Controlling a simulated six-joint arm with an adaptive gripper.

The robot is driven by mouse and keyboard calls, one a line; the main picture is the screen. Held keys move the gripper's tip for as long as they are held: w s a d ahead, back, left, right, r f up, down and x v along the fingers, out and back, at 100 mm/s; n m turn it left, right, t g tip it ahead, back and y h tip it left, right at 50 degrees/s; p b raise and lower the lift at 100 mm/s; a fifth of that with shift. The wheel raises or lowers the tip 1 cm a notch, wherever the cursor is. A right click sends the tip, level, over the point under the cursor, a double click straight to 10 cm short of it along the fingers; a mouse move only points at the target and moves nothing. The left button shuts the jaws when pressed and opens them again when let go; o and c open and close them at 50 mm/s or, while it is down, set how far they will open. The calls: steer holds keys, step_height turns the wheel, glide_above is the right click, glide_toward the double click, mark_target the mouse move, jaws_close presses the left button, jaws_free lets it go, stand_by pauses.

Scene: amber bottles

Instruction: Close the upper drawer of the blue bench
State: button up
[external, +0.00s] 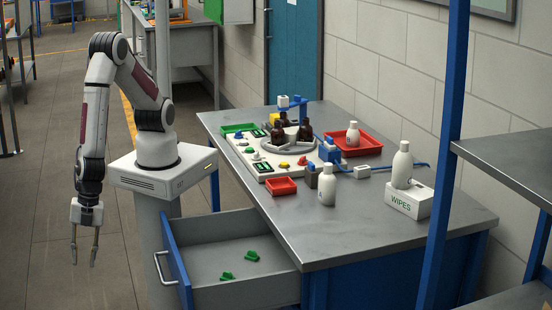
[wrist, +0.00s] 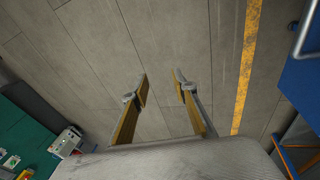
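The blue bench (external: 370,275) has a grey top. Its upper drawer (external: 215,257) is pulled well out toward the left, with two small green pieces (external: 252,255) lying inside. The drawer has a blue front with a metal bar handle (external: 160,268). A blue panel (wrist: 303,85) with a metal bar, seemingly this drawer front, shows at the right edge of the wrist view. My gripper (external: 83,263) hangs pointing down, left of the drawer front and apart from it. Its fingers are apart and empty, with only floor between them in the wrist view (wrist: 161,76).
On the bench top stand white bottles (external: 327,185), dark amber bottles (external: 305,131), a red tray (external: 281,186) and a wipes box (external: 408,199). A blue post (external: 443,150) rises at the right. The floor around my gripper is clear.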

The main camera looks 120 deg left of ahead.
steer(key=s+d+f+t, duration=0.2)
steer(key=s+f, duration=0.2)
steer(key=f, duration=0.8)
steer(key=m+t+y, duration=0.3)
steer(key=t+y, duration=0.6)
steer(key=t, duration=0.5)
glide_toward(155, 272)
steer(key=shift+x, duration=1.1)
steer(key=shift+f, duration=0.25)
steer(key=shift+x, duration=3.9)
steer(key=shift+f, duration=0.1)
